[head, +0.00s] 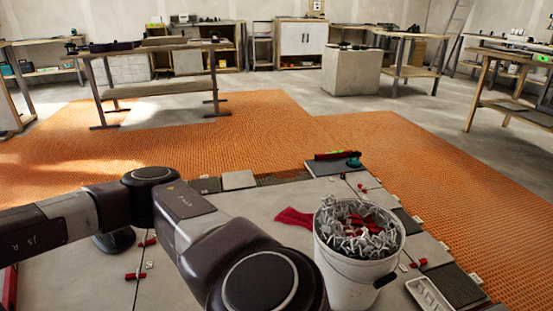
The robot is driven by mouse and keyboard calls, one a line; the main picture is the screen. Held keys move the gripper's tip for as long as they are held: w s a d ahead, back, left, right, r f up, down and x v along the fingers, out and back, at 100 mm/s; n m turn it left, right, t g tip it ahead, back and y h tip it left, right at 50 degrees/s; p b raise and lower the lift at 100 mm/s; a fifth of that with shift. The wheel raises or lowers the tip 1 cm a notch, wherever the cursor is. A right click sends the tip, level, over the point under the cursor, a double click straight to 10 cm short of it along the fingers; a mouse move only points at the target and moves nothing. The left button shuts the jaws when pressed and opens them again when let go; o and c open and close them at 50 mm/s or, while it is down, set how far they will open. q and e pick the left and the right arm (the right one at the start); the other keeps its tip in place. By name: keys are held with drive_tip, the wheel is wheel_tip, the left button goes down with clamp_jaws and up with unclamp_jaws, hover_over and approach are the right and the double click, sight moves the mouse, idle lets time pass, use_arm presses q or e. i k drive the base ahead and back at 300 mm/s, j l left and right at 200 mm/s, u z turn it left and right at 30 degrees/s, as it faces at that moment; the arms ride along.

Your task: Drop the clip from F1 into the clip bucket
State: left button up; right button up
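The clip bucket (343,272) is a white pail at the lower right of the head view, upright on the grey tiles. It is heaped with grey clips (350,239) and a few red pieces. My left arm crosses the lower left and middle, its last visible link just left of the bucket. Its gripper is not in the picture, so I cannot see whether it holds a clip. My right gripper is not in view either. Small red pieces lie along the tile joints, at the left (136,276) and right of the bucket (418,263). Which clip is the named one cannot be told.
A red cloth or glove (294,217) lies just behind the bucket. A dark board with a red tool (337,157) lies farther back. A white tray (430,295) lies at the lower right. Orange matting (400,150) surrounds the tiles; workbenches (155,90) stand beyond.

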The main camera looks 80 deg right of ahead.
sight(351, 230)
drive_tip(key=z, duration=0.9)
drive_tip(key=k+l+z, duration=0.1)
drive_tip(key=l, duration=0.2)
drive_tip(key=k+l+z, duration=0.25)
drive_tip(key=l, duration=0.35)
drive_tip(key=k+l+z, duration=0.15)
drive_tip(key=l, duration=0.15)
